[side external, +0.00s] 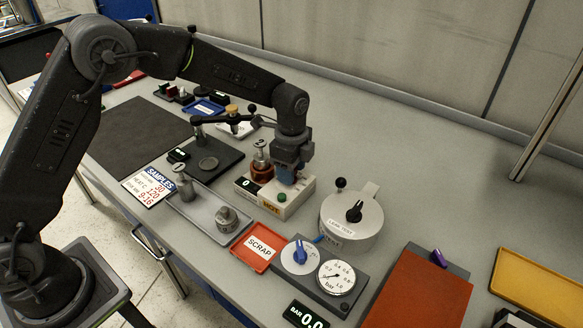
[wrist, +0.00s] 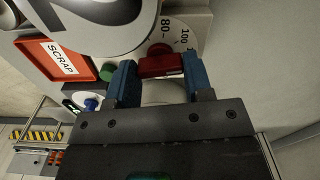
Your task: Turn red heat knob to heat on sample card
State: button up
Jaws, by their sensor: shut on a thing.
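The red heat knob (wrist: 160,64) is between the blue fingers of my gripper (wrist: 160,75) in the wrist view, and the fingers are shut on it. A white dial (wrist: 184,32) with marks 80 and 100 shows beside the knob; the pointer's exact setting cannot be read. In the side external view my gripper (side external: 288,176) points down over the cream heater box (side external: 298,203), hiding most of the knob. The sample card (side external: 149,186) shows a heat line that appears to read 120.
A weight-like pot (side external: 262,160) stands on the heater's left. A grey tray (side external: 204,222) with metal pieces and a red scrap tray (side external: 256,249) lie in front. The round leak test pot (side external: 352,218) is close on the right.

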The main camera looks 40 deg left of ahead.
jog(key=shift+r+m, duration=0.1)
jog(key=shift+m, duration=0.6)
jog(key=o, duration=0.9)
notch_tip(320, 180, up, 14)
jog(key=shift+f, duration=0.1)
dwell(0.4)
